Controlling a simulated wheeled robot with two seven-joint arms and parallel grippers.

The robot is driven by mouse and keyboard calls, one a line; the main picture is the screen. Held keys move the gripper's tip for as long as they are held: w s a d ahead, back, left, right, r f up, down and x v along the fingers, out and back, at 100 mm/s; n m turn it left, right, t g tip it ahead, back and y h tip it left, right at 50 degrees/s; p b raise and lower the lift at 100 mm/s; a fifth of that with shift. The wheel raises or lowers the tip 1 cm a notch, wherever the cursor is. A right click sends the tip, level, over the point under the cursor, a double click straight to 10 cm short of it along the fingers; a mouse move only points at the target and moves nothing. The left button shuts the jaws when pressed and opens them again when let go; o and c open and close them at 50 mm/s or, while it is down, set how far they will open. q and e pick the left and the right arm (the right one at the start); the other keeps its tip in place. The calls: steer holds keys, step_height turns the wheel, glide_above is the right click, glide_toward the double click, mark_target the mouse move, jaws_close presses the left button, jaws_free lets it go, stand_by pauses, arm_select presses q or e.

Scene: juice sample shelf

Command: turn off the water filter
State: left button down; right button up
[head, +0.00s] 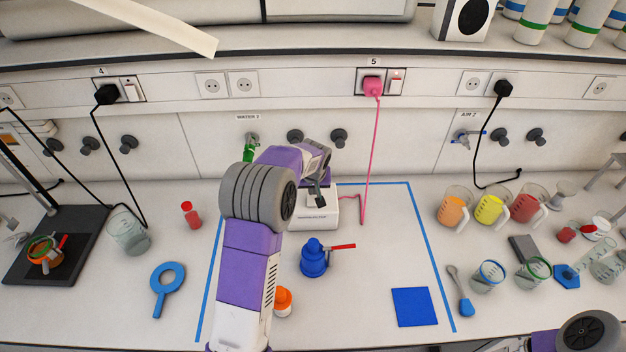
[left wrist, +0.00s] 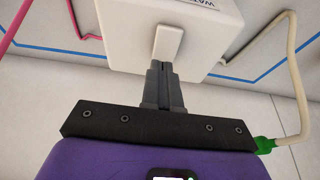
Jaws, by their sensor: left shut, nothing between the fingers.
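The water filter (head: 318,220) is a white box on the bench, inside a blue tape outline. A pink cable (head: 375,150) runs from near it to a pink plug at socket 5, beside a red switch (head: 396,80). My left gripper (head: 317,200) is over the filter, partly hiding it. In the left wrist view the shut, empty fingers (left wrist: 160,66) point at a pale lever (left wrist: 168,42) on the filter box (left wrist: 205,35). The tips are at the lever's end; I cannot tell if they touch. My right arm shows at the bottom right, its gripper out of frame.
A blue flask with a red handle (head: 314,260) and an orange-capped bottle (head: 283,303) stand near my left arm. A blue square (head: 411,307) lies to the right. Colored juice jugs (head: 490,208) stand beyond the tape. A beige hose (left wrist: 297,80) runs beside the filter.

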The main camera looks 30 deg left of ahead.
arm_select(q)
steer(key=shift+w+f, duration=0.1)
steer(key=shift+f, duration=0.85)
